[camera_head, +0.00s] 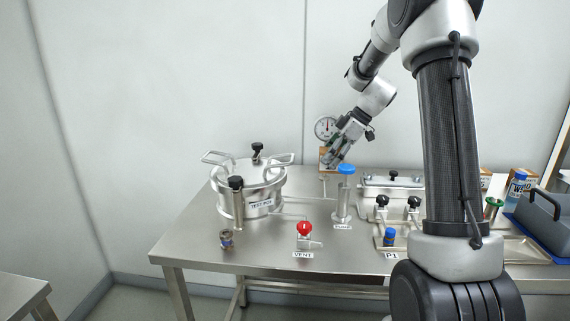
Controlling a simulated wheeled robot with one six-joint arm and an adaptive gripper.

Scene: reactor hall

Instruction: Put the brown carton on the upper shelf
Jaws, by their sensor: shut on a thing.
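My gripper (338,152) is above the back of the steel table, behind the blue-topped pump. It is shut on a small brown carton (324,156), whose lower part shows at the fingertips. The fingers hide part of the carton, and its exact tilt is unclear. Other brown cartons stand at the back right: one (522,178) beside a blue-capped bottle, another (485,180) partly behind my arm. I cannot make out an upper shelf in this view.
The steel table (190,239) carries a lidded pot (252,190), the pump (344,200), a red-knobbed vent valve (304,232) and a round gauge (325,127). A blue-grey toolbox (540,218) stands at the right. The front left of the table is mostly clear.

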